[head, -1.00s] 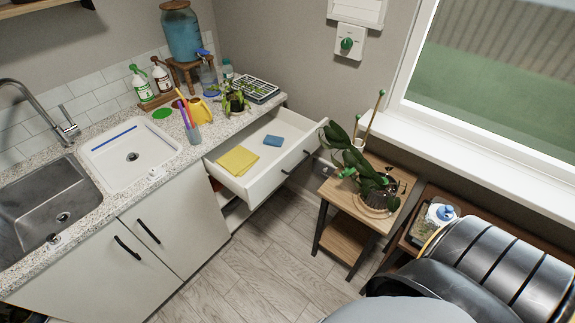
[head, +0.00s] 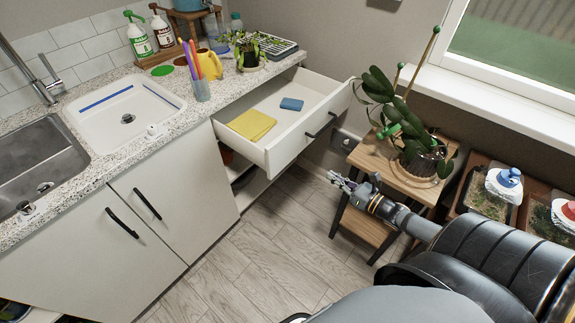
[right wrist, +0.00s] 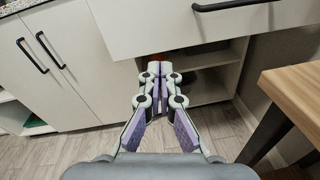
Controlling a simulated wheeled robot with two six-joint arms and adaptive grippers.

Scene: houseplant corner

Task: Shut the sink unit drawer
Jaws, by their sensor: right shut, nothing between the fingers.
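The sink unit drawer (head: 290,139) stands pulled out under the counter, with a yellow cloth (head: 252,124) and a blue sponge (head: 291,104) inside. Its dark handle (head: 322,124) is on the front panel. The drawer front (right wrist: 170,22) and its handle (right wrist: 238,5) also show at the top of the right wrist view. My right gripper (head: 343,182) is shut and empty, in front of the drawer and lower than its front panel, apart from it. Its fingers (right wrist: 154,75) point toward the cabinet in the right wrist view. My left gripper is not in view.
A wooden side table (head: 399,180) with a potted plant (head: 397,115) stands close beside my right arm. The counter (head: 130,128) holds bottles, a pen cup (head: 202,89) and a small plant. Open floor (head: 262,250) lies in front of the cabinets.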

